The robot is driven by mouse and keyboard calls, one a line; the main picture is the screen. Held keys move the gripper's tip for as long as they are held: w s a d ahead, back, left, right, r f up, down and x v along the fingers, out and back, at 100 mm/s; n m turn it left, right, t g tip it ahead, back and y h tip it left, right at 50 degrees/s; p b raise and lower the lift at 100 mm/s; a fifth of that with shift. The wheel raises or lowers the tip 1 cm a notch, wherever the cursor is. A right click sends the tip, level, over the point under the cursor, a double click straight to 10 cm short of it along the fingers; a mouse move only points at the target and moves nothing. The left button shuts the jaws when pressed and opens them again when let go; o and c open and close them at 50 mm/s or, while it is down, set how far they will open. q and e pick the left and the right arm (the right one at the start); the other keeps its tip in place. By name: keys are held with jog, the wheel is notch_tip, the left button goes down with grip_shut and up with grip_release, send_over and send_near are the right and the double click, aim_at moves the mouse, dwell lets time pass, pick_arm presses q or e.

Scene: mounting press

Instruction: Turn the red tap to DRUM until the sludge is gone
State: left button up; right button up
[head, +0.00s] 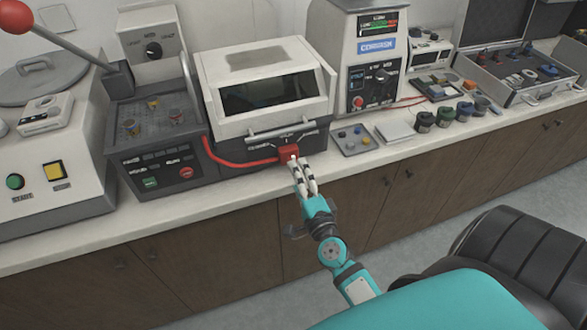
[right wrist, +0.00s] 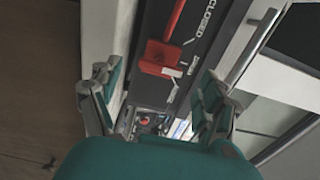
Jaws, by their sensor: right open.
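The red tap (head: 289,152) sits on the dark front strip of a white machine with a hinged lid (head: 262,62). In the right wrist view the tap (right wrist: 158,58) is a red block with a small white mark, and CLOSED is printed on the strip beyond it. The other labels are too small to read. My right gripper (head: 302,178) is open, its fingertips right in front of the tap. In the wrist view its fingers (right wrist: 160,88) are spread wide with the tap between and beyond them. I cannot tell whether they touch it. My left gripper is not in view.
A red hose (head: 240,161) runs from the tap leftward. Left stands a dark unit with small cups (head: 155,118) and a press with a red-knobbed lever (head: 15,15). Right are a small tray (head: 351,140), several jars (head: 445,117) and an open case (head: 520,75).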

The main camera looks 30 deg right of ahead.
jog(key=v, duration=0.3)
jog(key=shift+s+r, duration=0.15)
dwell(0.4)
jog(key=s+a+f+n+g+y, duration=0.2)
jog(key=s+a+f+n+g, duration=0.15)
jog(key=f, duration=0.75)
jog(key=s+a+f+n+g+y, duration=0.1)
jog(key=s+a+f+n+g, duration=0.25)
jog(key=f, duration=0.75)
jog(key=s+a+f+n+g+y, duration=0.15)
jog(key=s+f+n, duration=0.35)
jog(key=f, duration=0.6)
jog(key=s+d+f+n+g, duration=0.1)
jog(key=s+f+n+g, duration=0.3)
jog(key=s+f, duration=0.3)
jog(key=s+d+f+n+g, duration=0.1)
jog(key=s+f+n+g, duration=0.3)
jog(key=s, duration=1.3)
notch_tip(320, 180, down, 4)
jog(key=n, duration=0.3)
jog(key=shift+s, duration=0.25)
jog(key=shift+f+h, duration=0.1)
jog(key=shift+h, duration=0.15)
